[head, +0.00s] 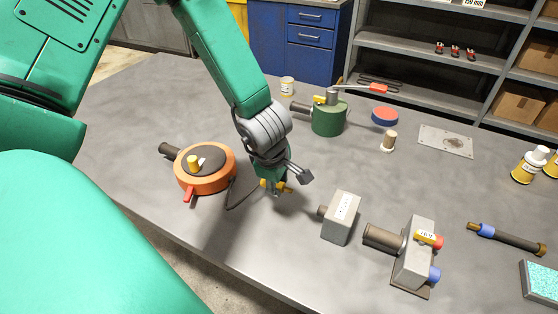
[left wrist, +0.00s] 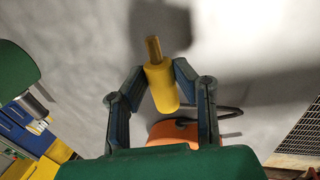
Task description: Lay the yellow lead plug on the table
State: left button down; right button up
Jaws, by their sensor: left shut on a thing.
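The yellow lead plug (left wrist: 162,88) is a yellow cylinder with a narrower brass-coloured tip, seen in the left wrist view. My left gripper (left wrist: 160,82) is shut on it, with a finger on each side of the plug. In the head view my left gripper (head: 273,188) is low over the grey table (head: 310,265), between the orange round unit and the grey box. Little of the plug shows there, and I cannot tell whether it touches the table. A dark lead runs from the orange unit (head: 207,181) toward the gripper. My right gripper is not in view.
A grey box (head: 341,218) stands just right of the gripper. A grey block unit with red and blue knobs (head: 416,255) stands farther right. A green cylinder unit (head: 329,117) is behind. The table's front edge is near; bare table lies before the grey box.

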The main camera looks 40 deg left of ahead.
aim_at(278, 204)
pick_arm(q)
jog(key=shift+f+b, duration=1.9)
jog(key=shift+f, duration=0.7)
jog(key=c, duration=1.2)
grip_release()
jog(key=shift+r, duration=0.1)
jog(key=v, duration=1.1)
jog(key=shift+r, duration=0.45)
jog(key=shift+s, duration=0.1)
